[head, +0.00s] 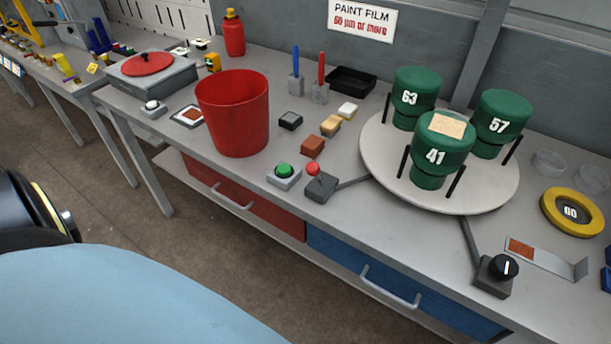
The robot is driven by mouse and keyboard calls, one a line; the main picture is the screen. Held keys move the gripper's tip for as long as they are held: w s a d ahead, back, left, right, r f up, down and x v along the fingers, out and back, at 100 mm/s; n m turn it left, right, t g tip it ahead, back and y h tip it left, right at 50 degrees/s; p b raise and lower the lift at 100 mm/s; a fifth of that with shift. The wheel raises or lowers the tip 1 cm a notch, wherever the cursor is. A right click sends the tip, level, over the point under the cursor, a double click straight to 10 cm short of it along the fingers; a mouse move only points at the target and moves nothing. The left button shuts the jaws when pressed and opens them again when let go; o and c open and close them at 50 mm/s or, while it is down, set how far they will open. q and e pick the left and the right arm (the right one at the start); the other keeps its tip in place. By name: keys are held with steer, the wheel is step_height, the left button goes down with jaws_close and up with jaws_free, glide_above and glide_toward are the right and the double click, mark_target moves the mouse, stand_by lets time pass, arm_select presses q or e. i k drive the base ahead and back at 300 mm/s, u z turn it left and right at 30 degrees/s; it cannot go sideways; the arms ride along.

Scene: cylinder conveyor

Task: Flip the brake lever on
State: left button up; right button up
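A small dark grey block with a red-knobbed lever (313,169) stands at the table's front edge, right of a green push button (285,170). A bar runs from this block to the round turntable (385,150); it looks like the brake lever. The red knob leans toward the block's upper left; I cannot tell whether this is on or off. Neither of my grippers is in view.
A red bucket (232,117) stands left of the button. A black dial knob (504,266) on a grey block sits at the front right. Several small blocks lie behind the lever. Drawers are below the tabletop.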

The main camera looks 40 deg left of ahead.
mark_target(312, 168)
steer(key=z, duration=0.7)
steer(key=k, duration=0.15)
steer(key=u, duration=1.15)
steer(key=i, duration=0.3)
steer(key=z, duration=0.3)
steer(key=k, duration=0.85)
steer(key=u, duration=1.1)
steer(key=i, duration=0.5)
steer(key=z, duration=0.05)
